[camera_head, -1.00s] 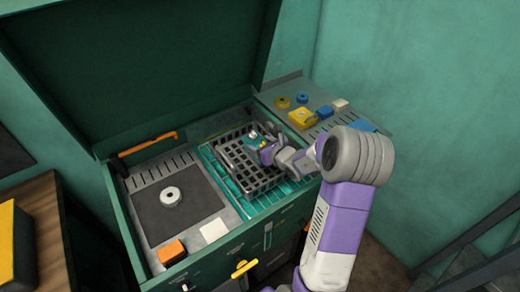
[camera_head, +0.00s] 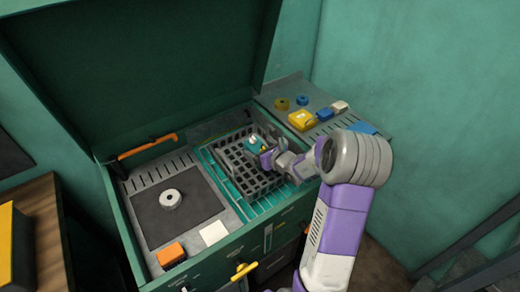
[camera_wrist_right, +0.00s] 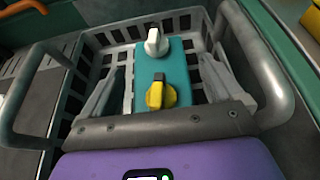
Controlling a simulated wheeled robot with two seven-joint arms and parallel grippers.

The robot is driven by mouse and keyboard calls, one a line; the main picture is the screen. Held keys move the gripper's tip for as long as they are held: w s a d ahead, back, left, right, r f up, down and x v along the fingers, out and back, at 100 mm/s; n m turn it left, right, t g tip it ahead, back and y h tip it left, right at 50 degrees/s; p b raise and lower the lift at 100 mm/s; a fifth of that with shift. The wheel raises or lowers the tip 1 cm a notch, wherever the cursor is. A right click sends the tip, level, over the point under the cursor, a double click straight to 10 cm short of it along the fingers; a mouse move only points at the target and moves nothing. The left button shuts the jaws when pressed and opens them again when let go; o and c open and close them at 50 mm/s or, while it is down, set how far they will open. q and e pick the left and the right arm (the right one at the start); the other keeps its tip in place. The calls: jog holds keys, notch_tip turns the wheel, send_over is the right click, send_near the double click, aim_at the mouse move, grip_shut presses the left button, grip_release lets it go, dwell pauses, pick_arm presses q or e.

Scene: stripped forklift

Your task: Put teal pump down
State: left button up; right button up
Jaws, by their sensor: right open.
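The teal pump (camera_head: 253,146) is in the dark grey slatted basket (camera_head: 238,168). In the right wrist view the pump (camera_wrist_right: 181,72) has a white knob on top and a yellow knob nearer the camera. My right gripper (camera_head: 266,157) is at the basket. In the wrist view its open fingers (camera_wrist_right: 162,68) stand on both sides of the pump, with gaps visible on each side. The pump's underside is hidden. My left gripper is not in view.
The basket sits on a teal wire rack (camera_head: 281,200) in the green cabinet. At left are a dark mat (camera_head: 150,218) with a white ring (camera_head: 170,199), and an orange block (camera_head: 171,254). Yellow and blue parts (camera_head: 302,120) lie on the right shelf. The raised lid (camera_head: 130,70) stands behind.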

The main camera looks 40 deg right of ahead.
jog(key=p+v, duration=0.2)
jog(key=v, duration=1)
